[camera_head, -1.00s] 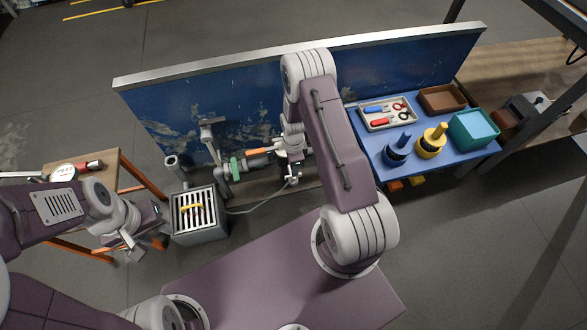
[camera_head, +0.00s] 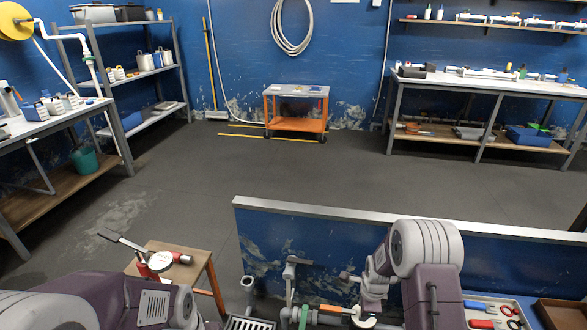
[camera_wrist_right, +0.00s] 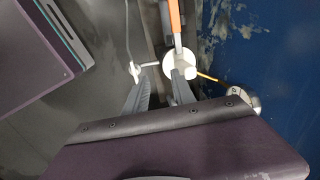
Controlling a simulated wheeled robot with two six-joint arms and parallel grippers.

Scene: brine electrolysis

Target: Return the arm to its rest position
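In the right wrist view my right gripper (camera_wrist_right: 158,88) shows two grey fingers standing apart, with nothing seen between them. A white round fitting (camera_wrist_right: 180,64) with an orange rod (camera_wrist_right: 176,20) is just beyond the right-hand finger; I cannot tell if they touch. In the head view my right arm (camera_head: 425,255) reaches over the blue panel's near side, its wrist (camera_head: 376,285) beside the pipework. My left arm (camera_head: 155,305) is at the bottom left, and its gripper is out of frame.
The blue panel (camera_head: 330,248) stands upright close ahead. Grey pipes (camera_head: 290,275) and a grated box (camera_head: 250,323) are left of my right arm. A small wooden table (camera_head: 160,262) holds a red-and-white item. A tool tray (camera_head: 495,312) is at right. Open floor lies beyond the panel.

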